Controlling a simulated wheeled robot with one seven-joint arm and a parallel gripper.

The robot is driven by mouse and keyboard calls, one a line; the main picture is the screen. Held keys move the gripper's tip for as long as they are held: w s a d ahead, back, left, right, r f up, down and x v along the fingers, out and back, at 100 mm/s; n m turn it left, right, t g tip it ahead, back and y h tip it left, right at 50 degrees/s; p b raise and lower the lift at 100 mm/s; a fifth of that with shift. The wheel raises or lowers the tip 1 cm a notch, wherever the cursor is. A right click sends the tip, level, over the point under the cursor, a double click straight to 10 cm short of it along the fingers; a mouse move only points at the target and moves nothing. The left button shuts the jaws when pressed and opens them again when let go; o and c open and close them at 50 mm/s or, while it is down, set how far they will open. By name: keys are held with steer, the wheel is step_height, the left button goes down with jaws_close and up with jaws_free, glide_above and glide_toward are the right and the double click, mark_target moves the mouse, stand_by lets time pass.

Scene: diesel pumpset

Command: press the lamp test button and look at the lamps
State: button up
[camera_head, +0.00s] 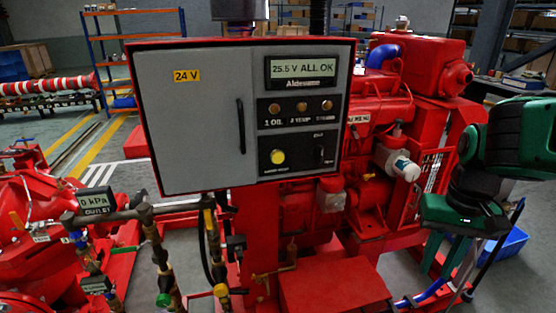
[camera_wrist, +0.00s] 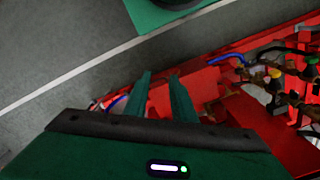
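The control panel (camera_head: 195,120) is a grey-doored red box in the head view. A yellow round button (camera_head: 277,156) sits at its lower right, with a label too small to read surely; it is the likely lamp test button. Above it are three dull amber lamps, left (camera_head: 274,108), middle (camera_head: 301,106) and right (camera_head: 327,105); none looks brightly lit. My green gripper (camera_head: 446,262) points down, well right of the panel and apart from it. In the wrist view its two fingers (camera_wrist: 161,76) stand apart with nothing between them. The panel face is not visible there.
A display (camera_head: 302,69) reads "25.5 V ALL OK". A dark selector switch (camera_head: 320,152) is right of the button, and a door handle (camera_head: 240,126) left. Red engine parts (camera_head: 390,165) stand between panel and gripper. Pipes with a gauge (camera_head: 95,201) are at lower left.

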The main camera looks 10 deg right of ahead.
jaws_close()
stand_by(1.5)
